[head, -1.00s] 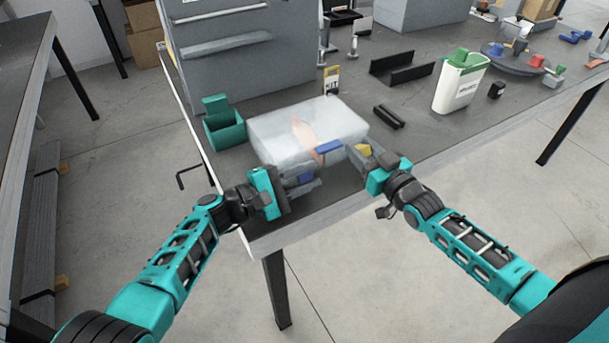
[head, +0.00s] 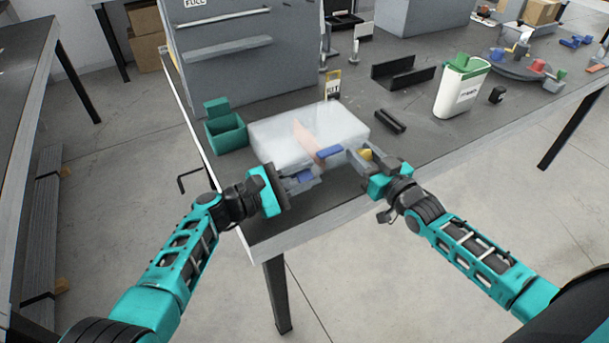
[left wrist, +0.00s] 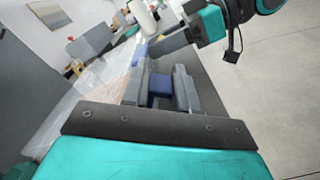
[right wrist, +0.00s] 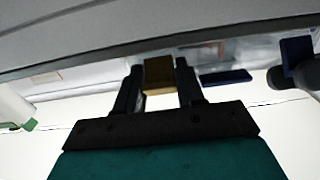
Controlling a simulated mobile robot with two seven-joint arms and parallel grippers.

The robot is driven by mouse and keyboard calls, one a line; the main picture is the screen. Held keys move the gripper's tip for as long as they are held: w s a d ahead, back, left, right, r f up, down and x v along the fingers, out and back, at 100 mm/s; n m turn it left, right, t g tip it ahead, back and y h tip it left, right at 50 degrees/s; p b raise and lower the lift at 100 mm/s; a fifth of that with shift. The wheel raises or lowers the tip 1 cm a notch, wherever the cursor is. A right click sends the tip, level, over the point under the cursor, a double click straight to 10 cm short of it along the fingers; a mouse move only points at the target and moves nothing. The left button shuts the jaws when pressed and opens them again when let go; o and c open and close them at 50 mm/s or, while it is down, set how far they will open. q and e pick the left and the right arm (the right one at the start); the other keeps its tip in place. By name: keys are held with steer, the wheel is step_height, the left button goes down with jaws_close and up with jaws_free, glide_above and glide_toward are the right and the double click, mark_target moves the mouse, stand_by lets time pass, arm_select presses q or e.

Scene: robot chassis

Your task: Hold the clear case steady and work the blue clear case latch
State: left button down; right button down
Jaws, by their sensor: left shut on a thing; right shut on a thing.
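The clear case (head: 275,137) lies flat near the table's front corner, with a blurred orange-pink shape inside. On its front side, a blue latch (head: 329,152) shows between my two grippers and nothing holds it. My left gripper (head: 303,180) is shut on another blue latch piece at the front left; this blue block (left wrist: 161,85) sits between its fingers in the left wrist view. My right gripper (head: 365,160) is shut on a yellow block at the case's front right; the block (right wrist: 158,73) also shows in the right wrist view. The fingers hide where both held pieces meet the case.
A green bin (head: 226,139) stands left of the case, with a grey cabinet (head: 245,65) behind. A small yellow-labelled KIT stand (head: 333,84), a black bar (head: 390,120) and a white container with green lid (head: 461,92) stand behind and right. The table's front edge is close.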

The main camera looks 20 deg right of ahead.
arm_select(q)
steer(key=shift+f, duration=0.15)
steer(key=c, duration=0.9)
jaws_free()
steer(key=m, duration=0.1)
steer(key=f+m, duration=0.1)
steer(key=m, duration=0.1)
steer(key=shift+s, duration=0.3)
steer(key=a, duration=0.8)
steer(key=s+a, duration=0.1)
steer(key=a, duration=0.3)
steer(key=shift+r, duration=0.1)
